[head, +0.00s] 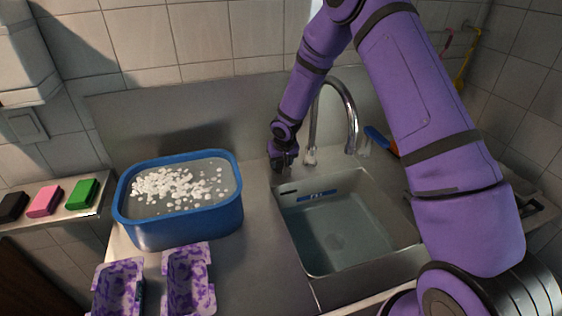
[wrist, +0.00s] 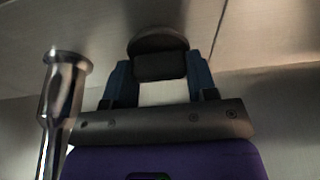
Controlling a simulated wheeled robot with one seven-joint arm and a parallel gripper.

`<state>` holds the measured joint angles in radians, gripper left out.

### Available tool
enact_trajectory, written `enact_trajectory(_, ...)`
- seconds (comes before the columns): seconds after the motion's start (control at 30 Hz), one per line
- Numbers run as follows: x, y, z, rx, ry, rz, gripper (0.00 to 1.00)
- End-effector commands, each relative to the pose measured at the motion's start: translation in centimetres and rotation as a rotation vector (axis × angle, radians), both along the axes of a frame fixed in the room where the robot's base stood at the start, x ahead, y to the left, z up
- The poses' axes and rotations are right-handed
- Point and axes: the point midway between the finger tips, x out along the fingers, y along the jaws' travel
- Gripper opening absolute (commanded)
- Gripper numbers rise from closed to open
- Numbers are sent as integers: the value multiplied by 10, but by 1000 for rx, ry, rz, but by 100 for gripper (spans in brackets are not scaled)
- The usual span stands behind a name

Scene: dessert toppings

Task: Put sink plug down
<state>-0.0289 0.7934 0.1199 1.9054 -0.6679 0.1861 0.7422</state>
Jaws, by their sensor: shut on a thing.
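My gripper (head: 283,162) is low over the steel counter at the back left corner of the sink (head: 345,235), left of the tap. In the wrist view my gripper's two fingers (wrist: 160,82) are shut on a dark piece with a rounded top, apparently the sink plug (wrist: 158,42). I cannot tell whether the plug touches the counter. In the head view the plug is too small and dark to make out. The sink holds what looks like shallow water.
The curved tap (head: 350,110) stands right of my gripper; its metal post (wrist: 62,90) is close by in the wrist view. A blue tub (head: 185,225) with white bits sits left. Purple patterned trays (head: 190,280) are in front. Sponges (head: 45,200) lie on a ledge.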

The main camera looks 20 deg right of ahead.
Motion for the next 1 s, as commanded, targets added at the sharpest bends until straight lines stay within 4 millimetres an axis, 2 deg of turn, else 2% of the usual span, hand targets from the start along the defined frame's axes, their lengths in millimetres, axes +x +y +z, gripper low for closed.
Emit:
enact_trajectory(0.1,0,0,-3,0,1,1,17)
enact_trajectory(0.13,0,0,-3,0,0,0,59)
enact_trajectory(0.2,0,0,-2,0,0,0,75)
enact_trajectory(0.23,0,0,-2,0,0,0,78)
enact_trajectory(0.47,0,0,-2,0,0,0,78)
enact_trajectory(0.63,-2,0,6,0,-1,-1,78)
enact_trajectory(0.77,-6,0,24,1,-2,-2,78)
enact_trajectory(1.0,-20,0,68,1,-2,-2,78)
